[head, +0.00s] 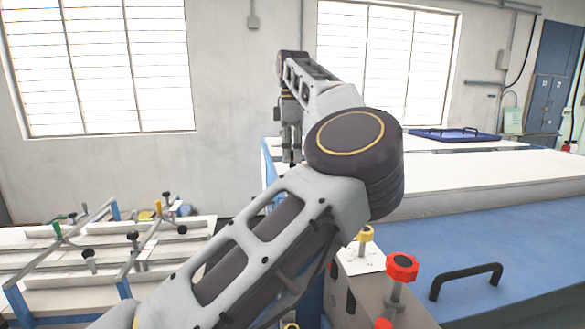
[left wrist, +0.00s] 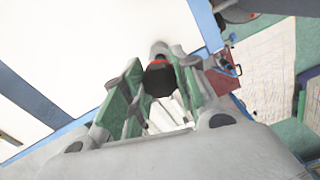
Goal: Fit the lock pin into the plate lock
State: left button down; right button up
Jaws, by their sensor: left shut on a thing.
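My left gripper (head: 291,140) is at the far end of my left arm, beyond the grey elbow joint, pointing down near the blue frame's left end. In the left wrist view, my left gripper (left wrist: 157,92) has green-lined fingers, shut on a black-headed piece with a red-orange band, which looks like the lock pin (left wrist: 159,80). The pin's lower part is mostly hidden between the fingers. I cannot make out the plate lock for certain in either view.
A blue-framed table with a white top (head: 480,172) fills the right, with a black handle (head: 466,281) in front. A red knob (head: 402,267) and a yellow knob (head: 364,234) stand near my arm. A rack with clamps (head: 110,250) is at lower left.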

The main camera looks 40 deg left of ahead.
pick_arm(q)
jog(key=shift+r+p, duration=0.8)
jog(key=shift+r, duration=0.3)
pick_arm(e)
jog(key=shift+s+r, duration=0.1)
jog(key=shift+r, duration=0.75)
pick_arm(q)
jog(key=shift+r+p, duration=1.45)
jog(key=shift+r, duration=0.45)
pick_arm(e)
jog(key=shift+r, duration=1.45)
pick_arm(q)
jog(key=shift+d+f, duration=0.1)
jog(key=shift+f, duration=0.05)
pick_arm(e)
jog(key=shift+f, duration=0.1)
pick_arm(q)
jog(key=shift+w+d, duration=0.1)
pick_arm(e)
jog(key=shift+a, duration=0.1)
